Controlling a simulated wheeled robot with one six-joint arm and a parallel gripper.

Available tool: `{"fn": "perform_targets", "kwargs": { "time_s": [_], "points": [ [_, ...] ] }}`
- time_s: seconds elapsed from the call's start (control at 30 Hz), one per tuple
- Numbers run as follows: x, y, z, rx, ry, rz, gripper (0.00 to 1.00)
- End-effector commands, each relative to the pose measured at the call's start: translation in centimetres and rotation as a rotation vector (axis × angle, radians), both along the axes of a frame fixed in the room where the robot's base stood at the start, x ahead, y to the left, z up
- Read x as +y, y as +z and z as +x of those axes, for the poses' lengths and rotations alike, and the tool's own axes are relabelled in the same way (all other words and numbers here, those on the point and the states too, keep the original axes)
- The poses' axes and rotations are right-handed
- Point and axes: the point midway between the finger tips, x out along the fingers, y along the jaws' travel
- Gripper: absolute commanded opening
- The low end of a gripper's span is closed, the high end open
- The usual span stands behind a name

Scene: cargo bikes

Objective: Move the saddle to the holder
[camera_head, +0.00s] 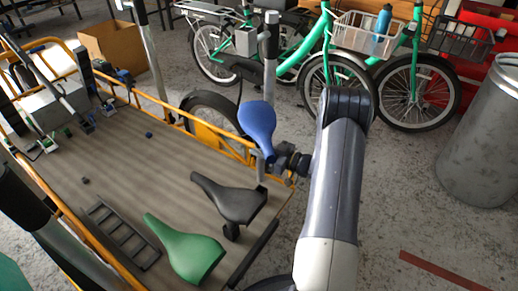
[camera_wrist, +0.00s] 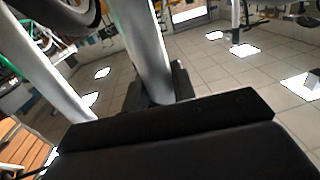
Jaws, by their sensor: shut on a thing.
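A blue saddle (camera_head: 257,120) is in the air beyond the near right corner of the workbench in the head view, nose pointing down toward the bottom. My gripper (camera_head: 284,162) is beside and just below its nose, shut on the saddle, apparently at its silver post. In the wrist view a grey post (camera_wrist: 146,45) stands between the dark fingers (camera_wrist: 157,88); the blue seat itself does not show there. A black saddle (camera_head: 232,200) and a green saddle (camera_head: 186,248) rest on the bench. I cannot tell which thing is the holder.
The workbench (camera_head: 140,165) has an orange frame and holds a black rack (camera_head: 122,236). A silver upright post (camera_head: 270,62) stands behind the saddle. Green bikes (camera_head: 330,65) are at the back, a grey bin (camera_head: 482,135) at right. The floor right of my arm is mostly clear.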

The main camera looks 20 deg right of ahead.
Motion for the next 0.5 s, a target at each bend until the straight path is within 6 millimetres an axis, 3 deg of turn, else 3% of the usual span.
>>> {"fn": "perform_targets", "kwargs": {
  "time_s": [0.5],
  "points": [
    [0.0,-3.4,0.0,-0.004,0.0,0.0,0.0]
  ]
}}
